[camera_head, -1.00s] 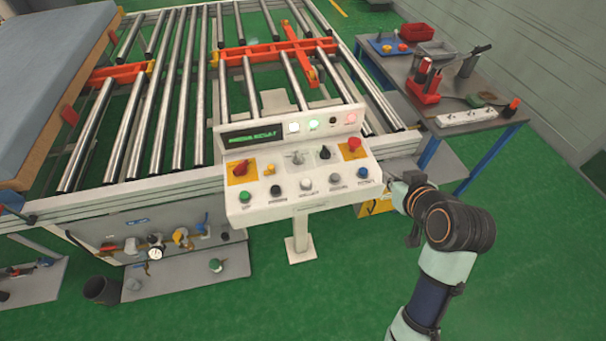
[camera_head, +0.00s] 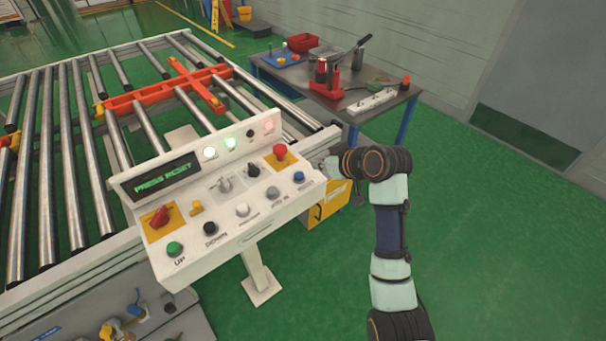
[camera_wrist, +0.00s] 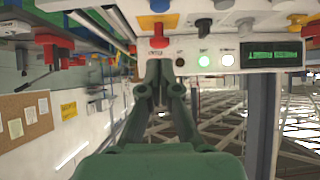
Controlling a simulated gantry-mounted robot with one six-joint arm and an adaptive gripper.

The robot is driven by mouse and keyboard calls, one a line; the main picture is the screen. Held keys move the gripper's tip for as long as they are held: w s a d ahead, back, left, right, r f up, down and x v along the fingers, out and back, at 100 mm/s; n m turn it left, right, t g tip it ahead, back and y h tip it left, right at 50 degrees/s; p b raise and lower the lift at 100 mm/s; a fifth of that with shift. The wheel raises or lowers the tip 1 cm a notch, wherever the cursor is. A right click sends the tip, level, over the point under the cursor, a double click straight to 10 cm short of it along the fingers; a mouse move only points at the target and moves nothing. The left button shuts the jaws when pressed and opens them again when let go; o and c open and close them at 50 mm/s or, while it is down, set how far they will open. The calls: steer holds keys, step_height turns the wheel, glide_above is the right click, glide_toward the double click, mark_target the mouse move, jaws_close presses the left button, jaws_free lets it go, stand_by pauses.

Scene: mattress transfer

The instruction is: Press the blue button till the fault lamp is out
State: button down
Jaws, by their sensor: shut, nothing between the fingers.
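The blue button (camera_head: 299,177) is at the right end of the front row on the white control panel (camera_head: 205,238). It also shows at the top edge of the wrist view (camera_wrist: 160,5). The lamp at the right end of the upper row, likely the fault lamp (camera_head: 267,127), glows pale red. The display (camera_head: 163,180) reads "PRESS RESET". My gripper (camera_head: 327,167) is just right of the panel, apart from the blue button and partly hidden by my wrist. In the wrist view my gripper's fingers (camera_wrist: 160,82) are shut and empty.
A red mushroom button (camera_head: 280,151) on a yellow plate stands behind the blue button. A grey button (camera_head: 272,193) is its left neighbour. A roller conveyor (camera_head: 75,165) lies behind the panel. A tool table (camera_head: 345,98) is at the back right. Green floor is clear on the right.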

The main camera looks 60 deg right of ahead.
steer(key=b, duration=0.2)
glide_above(302, 177)
steer(key=s, duration=0.1)
steer(key=f, duration=0.5)
steer(key=shift+a, duration=0.2)
step_height(302, 177, down, 3)
steer(key=shift+w+r+b, duration=0.1)
steer(key=shift+r+b, duration=0.1)
steer(key=shift+b, duration=0.3)
steer(key=shift+d+f, duration=0.1)
steer(key=shift+f, duration=0.35)
steer(key=shift+f, duration=1.05)
steer(key=r+p, duration=0.1)
steer(key=r, duration=0.1)
steer(key=r+p, duration=0.1)
steer(key=p, duration=0.1)
steer(key=r+p, duration=0.2)
steer(key=shift+s+r, duration=0.3)
steer(key=shift+s, duration=0.1)
steer(key=p+v, duration=0.2)
steer(key=v, duration=0.7)
steer(key=shift+s+a+f, duration=0.2)
steer(key=shift+a+f, duration=0.05)
steer(key=shift+f, duration=0.1)
